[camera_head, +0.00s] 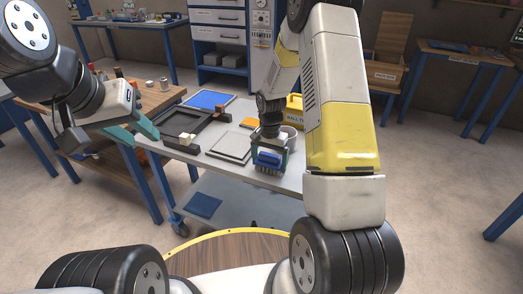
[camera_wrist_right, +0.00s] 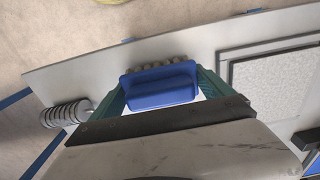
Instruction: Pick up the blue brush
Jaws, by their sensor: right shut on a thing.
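The blue brush (camera_head: 268,159) is between the fingers of my right gripper (camera_head: 270,148), near the front right edge of the grey worktable (camera_head: 292,180). In the right wrist view the blue brush (camera_wrist_right: 160,86) has its pale bristles pointing away from the camera. The teal fingers of my right gripper (camera_wrist_right: 161,92) are shut against both its ends. I cannot tell whether the bristles touch the tabletop. My left gripper (camera_head: 112,133) is open and empty, its fingers wide apart, at the left end of the worktable.
A framed grey plate (camera_head: 232,147), a black tray (camera_head: 184,124), a blue panel (camera_head: 208,99) and a yellow box (camera_head: 294,106) are on the worktable. A wooden bench (camera_head: 150,98) stands at left.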

